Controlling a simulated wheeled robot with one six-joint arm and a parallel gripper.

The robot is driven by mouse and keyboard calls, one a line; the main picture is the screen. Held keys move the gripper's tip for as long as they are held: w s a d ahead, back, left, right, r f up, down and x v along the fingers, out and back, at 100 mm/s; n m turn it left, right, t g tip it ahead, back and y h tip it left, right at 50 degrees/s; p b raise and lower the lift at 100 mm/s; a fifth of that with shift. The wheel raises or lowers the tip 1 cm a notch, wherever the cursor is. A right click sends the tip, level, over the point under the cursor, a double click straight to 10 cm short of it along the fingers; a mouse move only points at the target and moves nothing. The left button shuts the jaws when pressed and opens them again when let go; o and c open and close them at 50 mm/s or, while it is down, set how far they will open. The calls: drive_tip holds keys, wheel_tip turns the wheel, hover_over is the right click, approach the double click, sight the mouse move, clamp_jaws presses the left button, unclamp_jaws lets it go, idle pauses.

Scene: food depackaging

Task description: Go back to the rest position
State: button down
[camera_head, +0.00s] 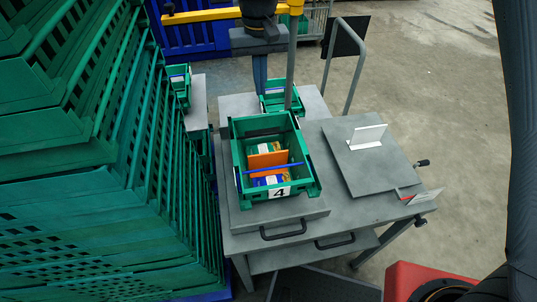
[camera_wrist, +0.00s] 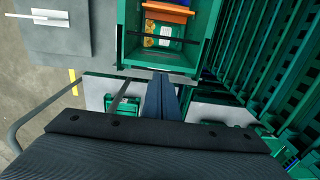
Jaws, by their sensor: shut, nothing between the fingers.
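My gripper (camera_head: 261,88) hangs at the top middle of the head view, fingers pointing down, behind the green crate marked 4 (camera_head: 239,165). In the wrist view my gripper (camera_wrist: 161,78) shows its two dark fingers together with nothing between them. The fingertips appear just beside the crate's rim (camera_wrist: 150,68) in that view; I cannot tell the exact gap. The crate holds an orange piece, a blue strip and packs with yellow and white faces.
A grey table (camera_head: 330,215) carries the crate and a tilted grey board (camera_head: 375,172) with a white plate (camera_head: 368,136). Smaller green crates (camera_head: 282,100) stand behind. Stacked green crates (camera_head: 90,180) fill the left. A thin upright post (camera_head: 292,60) stands near my gripper. Open floor lies at right.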

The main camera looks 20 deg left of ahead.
drive_tip(key=shift+d, duration=0.1)
drive_tip(key=w+d+f+m+b, duration=0.1)
drive_tip(key=d+f+b, duration=0.1)
drive_tip(key=d, duration=0.8)
drive_tip(key=w+d+f+m+b, duration=0.1)
drive_tip(key=d+m+b, duration=0.15)
drive_tip(key=d, duration=0.75)
drive_tip(key=s+d+f+m+b, duration=0.1)
drive_tip(key=s+d+f+b, duration=0.1)
drive_tip(key=s+d, duration=0.3)
drive_tip(key=s+d+f+m+t+b, duration=0.1)
drive_tip(key=s+d, duration=0.5)
drive_tip(key=d, duration=0.8)
wheel_tip(320, 180, down, 3)
drive_tip(key=shift+s+d+r+b, duration=0.1)
drive_tip(key=shift+s+d+b, duration=0.2)
drive_tip(key=shift+b, duration=0.5)
